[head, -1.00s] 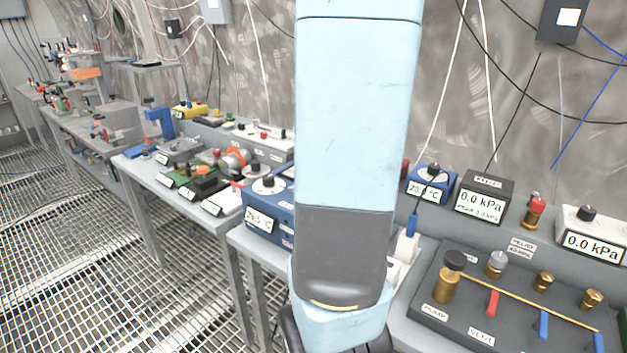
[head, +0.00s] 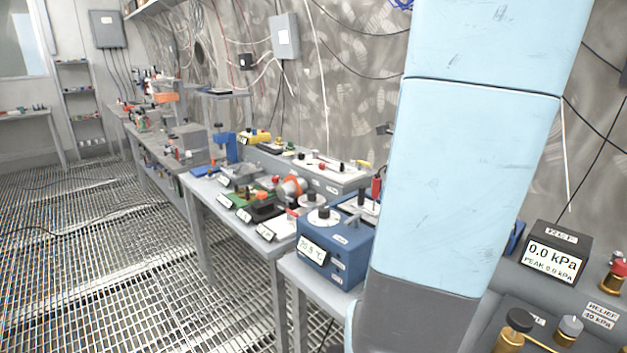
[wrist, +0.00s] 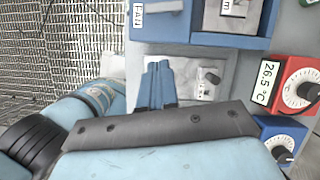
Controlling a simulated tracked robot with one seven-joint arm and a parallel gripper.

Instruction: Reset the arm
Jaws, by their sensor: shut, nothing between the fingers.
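My arm (head: 470,180) is light blue with a dark grey section low down. It stands large and close in the head view and hides part of the bench behind it. My gripper is out of sight in the head view. In the wrist view my gripper (wrist: 158,66) shows as two blue fingers side by side, shut and empty. They lie in front of a pale surface beside a small light grey box with a dark knob (wrist: 210,80).
A blue box with a temperature display (head: 335,248) stands left of my arm. A black 0.0 kPa gauge box (head: 556,252) and brass valve fittings (head: 514,332) are at the right. Benches with instruments run along the wall. The grated floor (head: 90,240) at the left is largely clear.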

